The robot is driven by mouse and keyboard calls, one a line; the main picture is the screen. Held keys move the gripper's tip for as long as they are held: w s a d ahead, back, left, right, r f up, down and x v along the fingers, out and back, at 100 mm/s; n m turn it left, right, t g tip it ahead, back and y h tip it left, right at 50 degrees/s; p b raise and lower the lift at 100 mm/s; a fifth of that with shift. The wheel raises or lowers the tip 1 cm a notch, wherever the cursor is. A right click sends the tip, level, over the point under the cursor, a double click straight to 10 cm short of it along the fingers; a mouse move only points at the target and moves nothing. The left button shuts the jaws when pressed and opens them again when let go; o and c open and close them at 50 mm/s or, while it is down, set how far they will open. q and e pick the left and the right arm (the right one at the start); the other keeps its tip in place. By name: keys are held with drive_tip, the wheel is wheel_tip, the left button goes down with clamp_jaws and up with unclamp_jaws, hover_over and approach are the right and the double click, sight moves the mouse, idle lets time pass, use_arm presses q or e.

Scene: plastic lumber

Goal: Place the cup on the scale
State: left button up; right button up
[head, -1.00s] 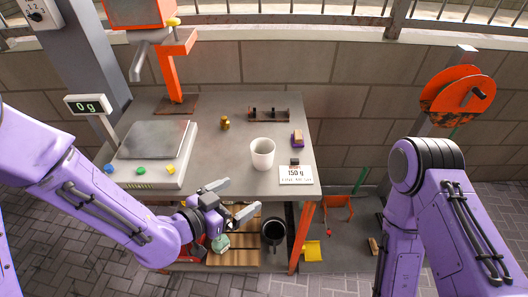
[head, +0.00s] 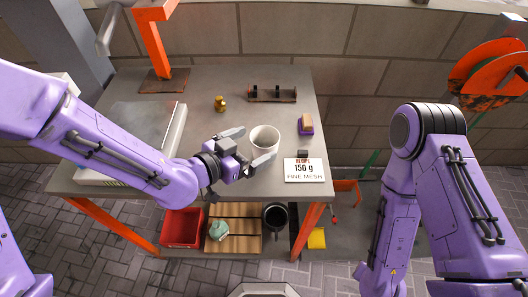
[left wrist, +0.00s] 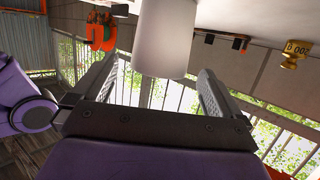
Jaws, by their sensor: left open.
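The white cup (head: 265,140) stands upright on the grey table, left of the recipe card. My left gripper (head: 248,147) is open at the cup's left side, with one finger toward its back and one toward its front. In the left wrist view the cup (left wrist: 164,38) shows between and beyond the open fingers (left wrist: 160,88); whether they touch it I cannot tell. The scale (head: 135,125) is at the table's left, partly hidden by my left arm. Its display is mostly hidden. My right gripper is out of view.
The recipe card (head: 304,170) reading 150 g stands right of the cup. A brass weight (head: 220,103), a small rack (head: 272,94) and a sponge on a purple block (head: 306,124) are behind. An orange stand (head: 155,50) rises at the back left.

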sight(273, 133)
use_arm(q)
drive_tip(key=x, duration=0.2)
drive_tip(key=p+x, duration=0.1)
drive_tip(key=x, duration=0.3)
drive_tip(key=shift+d+r+p, duration=0.1)
drive_tip(key=shift+r+p, duration=0.3)
drive_tip(key=shift+w+d+f, duration=0.15)
drive_tip(key=shift+w, duration=0.1)
drive_tip(key=c, duration=1.1)
